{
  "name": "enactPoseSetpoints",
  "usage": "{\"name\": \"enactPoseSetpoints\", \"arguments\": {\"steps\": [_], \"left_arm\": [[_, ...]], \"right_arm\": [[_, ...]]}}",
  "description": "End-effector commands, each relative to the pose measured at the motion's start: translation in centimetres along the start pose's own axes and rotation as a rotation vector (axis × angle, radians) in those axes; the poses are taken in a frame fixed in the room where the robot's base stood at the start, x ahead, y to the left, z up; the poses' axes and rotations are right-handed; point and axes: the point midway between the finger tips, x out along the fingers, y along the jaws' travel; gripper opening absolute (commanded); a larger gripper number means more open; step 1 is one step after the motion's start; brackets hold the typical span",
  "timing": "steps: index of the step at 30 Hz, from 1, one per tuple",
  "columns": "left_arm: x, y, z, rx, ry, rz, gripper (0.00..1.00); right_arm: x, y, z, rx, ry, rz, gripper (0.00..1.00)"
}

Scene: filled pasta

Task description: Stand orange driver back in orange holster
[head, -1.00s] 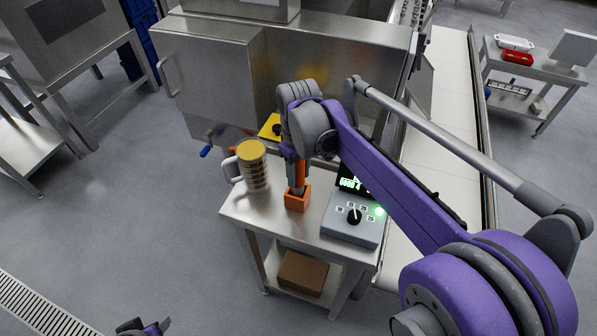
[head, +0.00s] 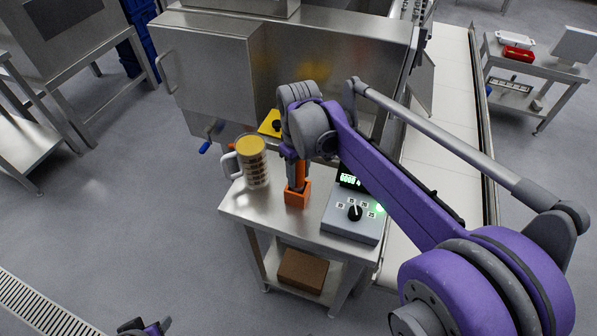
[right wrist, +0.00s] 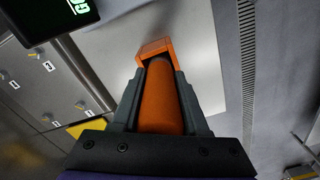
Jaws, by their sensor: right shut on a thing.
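The orange driver (head: 300,174) stands about upright at the orange holster (head: 297,198) on the small steel table. My right gripper, at the driver's upper part in the head view (head: 297,157), is shut on the driver. In the right wrist view the driver's handle (right wrist: 160,98) lies between the two fingers, and the holster (right wrist: 155,47) shows just beyond its end. The driver's lower end is at the holster's mouth; how deep it sits I cannot tell. My left gripper (head: 144,328) shows only partly at the bottom edge, and its jaws are unclear.
A clear mug-like jug with a yellow top (head: 252,162) stands left of the holster. A grey control box (head: 350,225) with a knob and lit display stands close on the right. A steel cabinet (head: 205,75) rises behind. A brown box (head: 302,270) lies on the lower shelf.

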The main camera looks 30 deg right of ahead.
Motion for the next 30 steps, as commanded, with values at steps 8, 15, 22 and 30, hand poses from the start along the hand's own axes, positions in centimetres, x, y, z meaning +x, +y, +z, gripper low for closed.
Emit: {"name": "enactPoseSetpoints", "arguments": {"steps": [8,15,22,30], "left_arm": [[0.1,0.0,0.1,0.0,-0.001,0.0,0.5],[0.1,0.0,0.1,0.0,-0.001,0.0,0.5],[0.1,0.0,0.1,0.0,-0.001,0.0,0.5],[0.0,0.0,0.0,0.0,0.0,0.0,0.5]], "right_arm": [[0.2,0.0,0.0,0.0,0.0,0.0,0.0],[0.2,0.0,0.0,0.0,0.0,0.0,0.69],[0.2,0.0,0.0,0.0,0.0,0.0,0.79],[-1.2,0.0,0.0,0.0,0.0,0.0,0.79]]}}
